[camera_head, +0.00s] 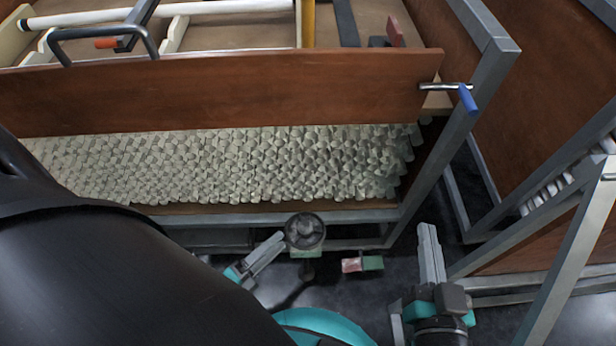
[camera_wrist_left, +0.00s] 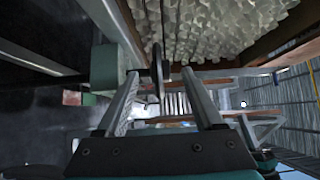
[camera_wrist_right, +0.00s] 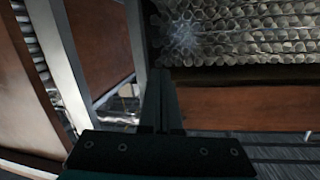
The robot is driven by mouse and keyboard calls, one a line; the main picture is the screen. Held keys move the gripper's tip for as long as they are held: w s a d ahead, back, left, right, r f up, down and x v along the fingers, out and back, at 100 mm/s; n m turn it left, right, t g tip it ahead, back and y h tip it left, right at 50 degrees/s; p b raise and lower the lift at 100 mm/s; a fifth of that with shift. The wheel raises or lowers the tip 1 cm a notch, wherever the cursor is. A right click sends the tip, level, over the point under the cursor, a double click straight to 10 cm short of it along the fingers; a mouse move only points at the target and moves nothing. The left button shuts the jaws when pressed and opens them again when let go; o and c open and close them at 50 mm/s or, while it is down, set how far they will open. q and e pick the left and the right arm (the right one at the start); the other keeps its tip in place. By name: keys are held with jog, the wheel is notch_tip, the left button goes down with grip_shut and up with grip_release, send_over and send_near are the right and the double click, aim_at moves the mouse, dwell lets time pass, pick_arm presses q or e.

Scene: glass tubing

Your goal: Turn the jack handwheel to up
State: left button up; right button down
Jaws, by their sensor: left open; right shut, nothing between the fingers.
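The jack handwheel (camera_head: 305,230) is a dark round wheel at a green block (camera_head: 305,253), below the front rail of the glass tubing crate. In the left wrist view the handwheel (camera_wrist_left: 156,82) shows nearly edge-on, with a green block (camera_wrist_left: 104,68) to its left. My left gripper (camera_head: 278,240) is open just left of the wheel. In its wrist view, the left gripper's fingertips (camera_wrist_left: 159,72) stand on either side of the wheel; I cannot tell whether they touch it. My right gripper (camera_head: 428,232) is shut and empty, right of the wheel; its closed fingers (camera_wrist_right: 160,75) show in the right wrist view.
The crate has a brown front board (camera_head: 220,90) above stacked glass tubes (camera_head: 270,165) and a grey metal frame (camera_head: 440,160). A blue-handled crank (camera_head: 467,98) sticks out at the board's right end. A green block with a pink end (camera_head: 362,264) lies right of the wheel.

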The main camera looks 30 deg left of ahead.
aim_at(307, 217)
pick_arm(q)
jog(key=x, duration=0.9)
jog(key=shift+w+d+b, duration=0.1)
jog(key=shift+w+b, duration=0.25)
jog(key=shift+w, duration=0.05)
jog(key=shift+w+d, duration=0.1)
jog(key=shift+w, duration=0.35)
pick_arm(e)
jog(key=shift+s+a+r+t, duration=0.3)
jog(key=shift+r+t, duration=0.1)
jog(key=shift+t, duration=0.3)
pick_arm(q)
grip_shut()
